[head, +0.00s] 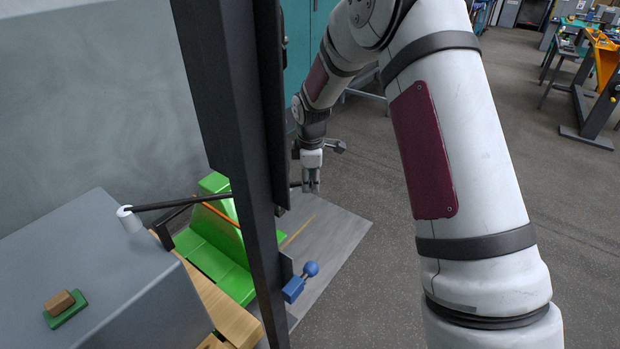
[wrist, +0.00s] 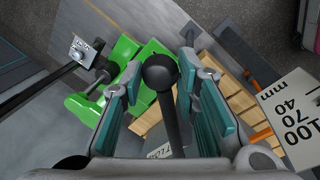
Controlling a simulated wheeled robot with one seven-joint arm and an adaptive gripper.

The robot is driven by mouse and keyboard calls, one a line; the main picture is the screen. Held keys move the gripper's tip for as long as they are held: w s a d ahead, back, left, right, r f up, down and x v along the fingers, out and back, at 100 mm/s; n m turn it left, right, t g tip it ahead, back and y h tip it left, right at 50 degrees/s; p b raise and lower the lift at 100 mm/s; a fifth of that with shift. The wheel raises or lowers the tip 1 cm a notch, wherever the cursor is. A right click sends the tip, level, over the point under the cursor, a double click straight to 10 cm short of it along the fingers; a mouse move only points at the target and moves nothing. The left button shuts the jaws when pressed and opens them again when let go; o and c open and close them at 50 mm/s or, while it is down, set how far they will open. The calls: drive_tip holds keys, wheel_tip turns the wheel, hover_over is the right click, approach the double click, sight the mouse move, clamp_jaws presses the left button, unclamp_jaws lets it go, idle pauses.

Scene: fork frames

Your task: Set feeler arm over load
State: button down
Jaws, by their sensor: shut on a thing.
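My gripper (head: 311,188) is just right of the dark upright mast in the head view, pointing down. In the wrist view my gripper's teal-padded fingers (wrist: 158,90) are shut on a black ball-ended arm (wrist: 160,71). A black arm (head: 170,205) also runs in the head view from a white cylinder (head: 128,218) toward the mast, partly hidden behind it; I cannot tell for sure that it is the held one. The green load (head: 220,262) is stepped and sits on a wooden pallet (head: 228,312), below and left of my gripper. The load also shows in the wrist view (wrist: 125,50).
The dark mast (head: 232,120) stands close to my gripper. A blue ball knob (head: 310,268) is low on its right side. A grey box (head: 95,270) fills the lower left. A white millimetre scale (wrist: 292,125) is at right in the wrist view. Open floor (head: 375,270) lies right.

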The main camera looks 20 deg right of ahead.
drive_tip(key=shift+s+f, duration=0.1)
drive_tip(key=shift+s, duration=0.05)
drive_tip(key=c, duration=1.2)
unclamp_jaws()
drive_tip(key=shift+s+a+r, duration=0.1)
drive_tip(key=shift+s+r, duration=0.25)
drive_tip(key=shift+r, duration=1.65)
drive_tip(key=shift+s+a+r, duration=0.15)
drive_tip(key=shift+s+r, duration=0.25)
drive_tip(key=shift+r, duration=1.55)
drive_tip(key=shift+s+a+r, duration=0.1)
drive_tip(key=shift+s+r, duration=0.25)
drive_tip(key=shift+r, duration=1.65)
